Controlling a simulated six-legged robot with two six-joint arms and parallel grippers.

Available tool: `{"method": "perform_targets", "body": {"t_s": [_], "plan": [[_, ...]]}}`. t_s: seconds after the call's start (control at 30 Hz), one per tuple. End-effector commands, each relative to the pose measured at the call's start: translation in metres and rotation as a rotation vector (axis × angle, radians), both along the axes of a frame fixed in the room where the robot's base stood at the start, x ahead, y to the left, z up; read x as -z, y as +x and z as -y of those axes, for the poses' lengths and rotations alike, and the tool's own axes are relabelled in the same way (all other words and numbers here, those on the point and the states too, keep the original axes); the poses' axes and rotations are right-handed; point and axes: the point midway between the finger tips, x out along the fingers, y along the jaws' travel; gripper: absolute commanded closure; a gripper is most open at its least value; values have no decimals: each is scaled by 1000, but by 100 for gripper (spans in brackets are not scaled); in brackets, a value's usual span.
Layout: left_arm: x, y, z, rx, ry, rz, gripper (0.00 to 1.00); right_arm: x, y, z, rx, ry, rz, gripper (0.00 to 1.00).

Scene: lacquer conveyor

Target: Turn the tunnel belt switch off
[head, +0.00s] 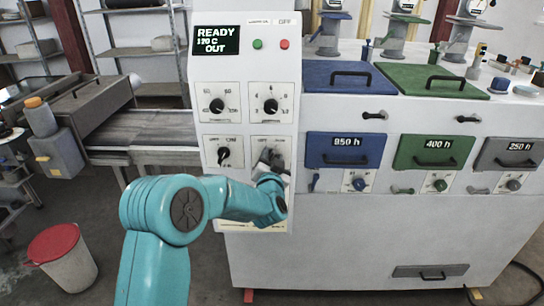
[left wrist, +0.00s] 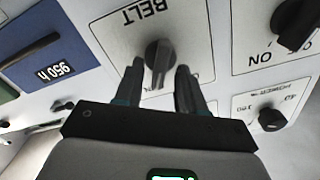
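The belt switch is a dark grey rotary knob (left wrist: 158,58) on a white plate marked BELT, which reads upside down in the left wrist view. Its grip bar stands about upright in that view. My left gripper (left wrist: 160,80) is open, with one finger on each side of the knob and a visible gap to each. In the head view my left gripper (head: 273,160) is in front of the lower right switch plate (head: 270,142) of the control panel and hides most of the knob. My right gripper is not in view.
The white control panel (head: 200,100) carries other knobs close by: one to the left (head: 223,153) and two above. Its display (head: 216,40) reads READY and OUT. Blue (head: 345,148) and green drawers are right. A red-lidded bin (head: 65,262) stands on the floor.

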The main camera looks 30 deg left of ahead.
Motion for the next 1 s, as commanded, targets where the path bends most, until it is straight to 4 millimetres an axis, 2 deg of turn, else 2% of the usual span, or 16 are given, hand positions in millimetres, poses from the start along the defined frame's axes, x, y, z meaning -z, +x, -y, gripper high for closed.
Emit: {"method": "perform_targets", "body": {"t_s": [0.2, 0.27, 0.33, 0.67, 0.87, 1.0], "plan": [[0, 1, 0, 0, 0, 0, 61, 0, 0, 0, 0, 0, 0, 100], [0, 0, 0, 0, 0, 0, 77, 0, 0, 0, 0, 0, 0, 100], [0, 0, 0, 0, 0, 0, 100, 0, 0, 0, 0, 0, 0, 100], [2, 0, 0, 1, -16, 10, 100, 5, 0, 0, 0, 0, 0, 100], [4, 0, 0, 1, -85, 54, 100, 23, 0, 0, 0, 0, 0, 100], [6, -1, -1, 1, -174, 109, 100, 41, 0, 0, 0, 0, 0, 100]]}}
